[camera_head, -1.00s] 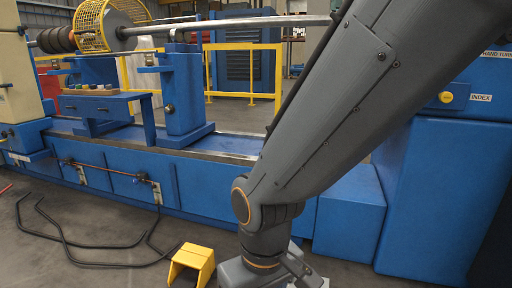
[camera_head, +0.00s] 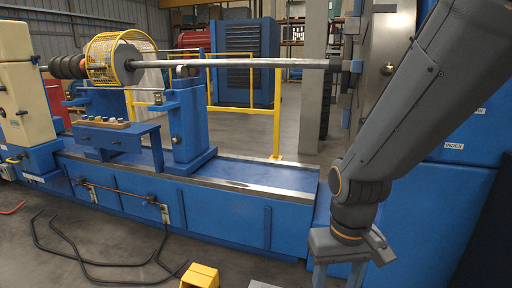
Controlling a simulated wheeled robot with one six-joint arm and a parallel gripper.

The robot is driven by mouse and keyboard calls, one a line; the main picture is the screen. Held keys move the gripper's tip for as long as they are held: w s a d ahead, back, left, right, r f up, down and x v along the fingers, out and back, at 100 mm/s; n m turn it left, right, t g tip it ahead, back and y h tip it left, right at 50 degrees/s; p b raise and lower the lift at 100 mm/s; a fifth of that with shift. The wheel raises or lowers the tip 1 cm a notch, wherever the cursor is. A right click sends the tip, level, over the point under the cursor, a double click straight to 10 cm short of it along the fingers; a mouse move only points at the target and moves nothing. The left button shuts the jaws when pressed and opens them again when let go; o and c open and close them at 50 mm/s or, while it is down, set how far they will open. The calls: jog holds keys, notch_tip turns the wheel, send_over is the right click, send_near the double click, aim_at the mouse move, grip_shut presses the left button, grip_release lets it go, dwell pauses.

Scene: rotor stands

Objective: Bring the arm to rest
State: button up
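My grey arm (camera_head: 425,110) reaches down from the upper right of the head view, in front of the blue machine. Its wrist (camera_head: 357,190) bends at an orange-ringed joint. My gripper (camera_head: 340,275) points down at the bottom edge, right of centre. Its two fingers stand apart with a gap between them. I see nothing between the parts that show; the fingertips are cut off by the picture edge.
A long blue machine bed (camera_head: 230,205) crosses the view, bearing a horizontal shaft (camera_head: 250,63) and a yellow mesh guard (camera_head: 101,60). A yellow step-like block (camera_head: 200,276) and black cables (camera_head: 95,262) lie on the floor. A yellow railing (camera_head: 278,110) stands behind.

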jog(key=shift+m, duration=0.5)
jog(key=d+r+p, duration=0.1)
jog(key=r, duration=0.1)
jog(key=s+d+r+p, duration=0.1)
jog(key=d+r+p, duration=0.1)
jog(key=shift+d, duration=0.1)
